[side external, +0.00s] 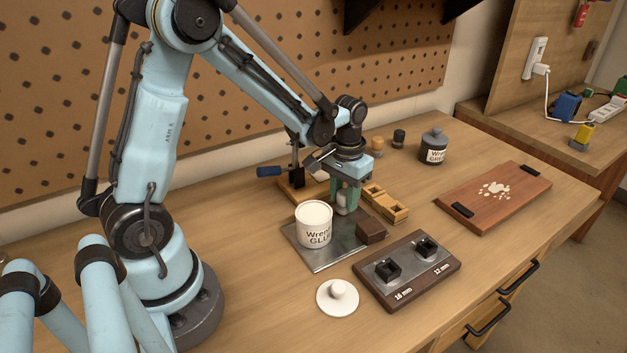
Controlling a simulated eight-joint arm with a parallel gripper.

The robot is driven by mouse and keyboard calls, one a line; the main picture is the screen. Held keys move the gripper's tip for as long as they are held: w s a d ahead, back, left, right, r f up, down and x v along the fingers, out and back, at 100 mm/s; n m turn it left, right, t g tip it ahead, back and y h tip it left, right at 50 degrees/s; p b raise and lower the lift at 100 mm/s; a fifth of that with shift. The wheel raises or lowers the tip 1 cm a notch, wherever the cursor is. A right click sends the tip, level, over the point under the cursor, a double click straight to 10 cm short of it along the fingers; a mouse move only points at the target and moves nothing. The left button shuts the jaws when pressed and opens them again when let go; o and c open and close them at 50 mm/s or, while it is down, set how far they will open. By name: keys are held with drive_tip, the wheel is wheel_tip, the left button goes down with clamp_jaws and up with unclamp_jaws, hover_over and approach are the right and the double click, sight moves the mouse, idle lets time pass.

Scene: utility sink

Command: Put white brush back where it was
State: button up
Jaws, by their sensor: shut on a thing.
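My gripper (346,197) points down just behind and to the right of the open white glue pot (314,232). Its greenish fingers are shut on a small pale thing, which looks like the white brush (343,199); the fingers hide most of it. I cannot tell whether its lower end touches the metal plate (318,262) below. A dark brown block (371,231) sits at the plate's right side.
A white knobbed lid (337,299) lies in front of the plate. A dark block with two square sockets (407,270) is to its right. A wooden slotted holder (385,204), a grey jar (433,148) and a stained board (494,195) stand further right. A blue-handled tool (270,171) is behind.

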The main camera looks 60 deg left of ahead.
sight(345, 192)
drive_tip(key=o, duration=1)
drive_tip(key=shift+f, duration=0.1)
wheel_tip(345, 192, up, 12)
drive_tip(key=s+d+m+t, duration=0.3)
drive_tip(key=s+d+t, duration=0.3)
drive_tip(key=s, duration=0.3)
drive_tip(key=shift+t, duration=0.6)
drive_tip(key=shift+s, duration=0.1)
